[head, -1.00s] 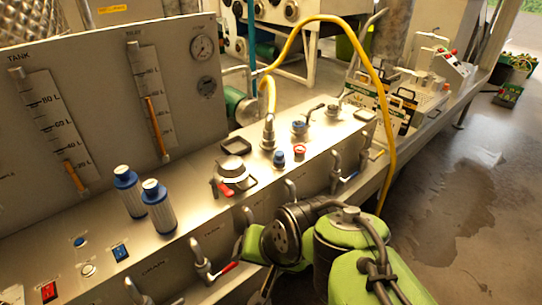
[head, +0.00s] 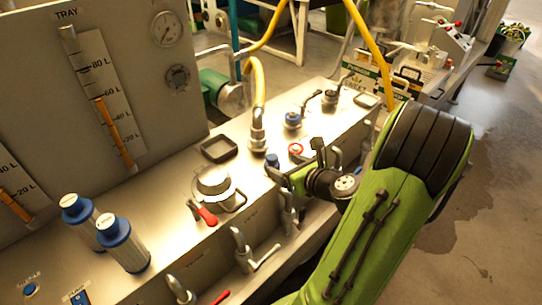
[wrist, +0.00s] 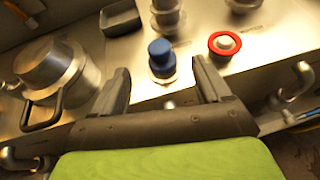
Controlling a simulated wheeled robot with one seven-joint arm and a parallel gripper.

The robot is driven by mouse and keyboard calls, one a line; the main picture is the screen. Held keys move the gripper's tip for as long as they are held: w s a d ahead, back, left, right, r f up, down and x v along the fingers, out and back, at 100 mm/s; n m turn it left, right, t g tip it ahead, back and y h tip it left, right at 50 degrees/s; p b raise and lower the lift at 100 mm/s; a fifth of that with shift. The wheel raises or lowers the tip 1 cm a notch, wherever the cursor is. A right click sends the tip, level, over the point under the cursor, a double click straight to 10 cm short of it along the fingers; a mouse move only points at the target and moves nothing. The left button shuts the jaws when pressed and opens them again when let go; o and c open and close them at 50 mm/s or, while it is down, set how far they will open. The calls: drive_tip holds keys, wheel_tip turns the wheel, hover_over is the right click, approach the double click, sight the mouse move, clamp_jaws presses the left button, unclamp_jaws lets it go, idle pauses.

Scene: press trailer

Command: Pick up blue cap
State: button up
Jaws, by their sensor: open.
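The small blue cap (head: 272,160) stands on the steel panel, in front of the yellow hose's fitting. In the wrist view the blue cap (wrist: 160,52) sits upright on a metal base, just ahead of my gripper (wrist: 160,75). The cap lies in line with the gap between the two dark fingers, with room on both sides. My gripper (head: 287,177) also shows in the head view, low at the panel's front edge and close to the cap. It is open and holds nothing.
A red-ringed button (wrist: 225,43) is right of the cap. A steel lidded port (wrist: 52,70) with a handle is to the left, and a dark square frame (wrist: 121,18) lies behind. Two blue-topped filters (head: 122,243) stand at left. Valve handles (head: 245,250) line the front.

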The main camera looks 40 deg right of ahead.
sight(269, 160)
drive_tip(key=x, duration=0.3)
drive_tip(key=b+x, duration=0.1)
drive_tip(key=x, duration=0.5)
drive_tip(key=shift+w+d+f+b, duration=0.1)
drive_tip(key=shift+f+b, duration=0.3)
drive_tip(key=shift+f, duration=0.05)
drive_tip(key=shift+r, duration=0.1)
drive_tip(key=c, duration=1.1)
